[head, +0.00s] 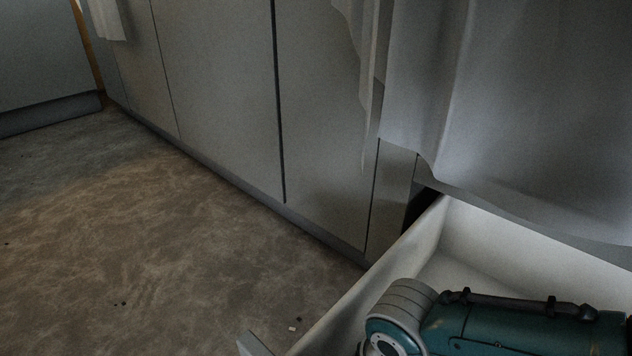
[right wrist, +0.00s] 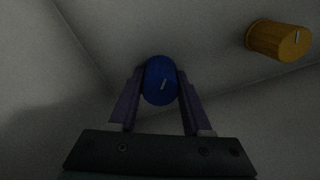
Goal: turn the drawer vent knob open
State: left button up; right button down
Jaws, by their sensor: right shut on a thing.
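A yellow-orange knob (right wrist: 279,40) with a pale mark stands to the upper right, apart from the gripper. Neither knob carries a readable label, so I cannot tell which is the vent knob. In the head view the open drawer (head: 355,285) has white inner walls, and my right arm reaches into it. My right gripper and the knobs are hidden there. My left gripper is not in view.
Grey cabinet fronts (head: 215,85) run along the back. A pale cloth (head: 520,90) hangs over the cabinet above the drawer. The brown floor (head: 140,240) to the left is open, with a few small bits on it.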

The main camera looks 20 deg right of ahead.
jog(key=m+p, duration=0.1)
jog(key=m, duration=0.8)
jog(key=shift+p, duration=0.4)
jog(key=shift+m, duration=0.4)
jog(key=shift+c, duration=1.7)
grip_release()
